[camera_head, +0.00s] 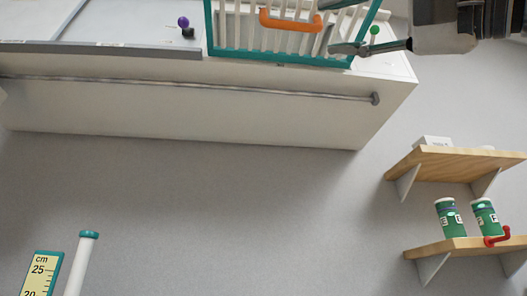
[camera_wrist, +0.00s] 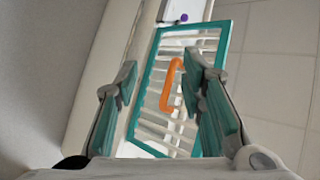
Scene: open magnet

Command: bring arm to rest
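My gripper (camera_head: 358,48) comes in from the upper right in the head view. Its fingertips are over or beside the right side of a teal-framed rack with white slats (camera_head: 222,50); I cannot tell whether they touch it. In the wrist view my gripper (camera_wrist: 162,72) has its two teal-padded fingers well apart, with nothing held between them. An orange handle (camera_head: 290,24) lies across the slats, and it shows beyond the fingers in the wrist view (camera_wrist: 171,85).
The rack is on a white cabinet (camera_head: 200,110) with a metal rail (camera_head: 200,88). A purple ball-topped item (camera_head: 183,22) and a green one (camera_head: 375,30) are near it. Wooden shelves (camera_head: 455,165) at right hold green cans (camera_head: 448,218). A cm scale (camera_head: 40,270) stands lower left.

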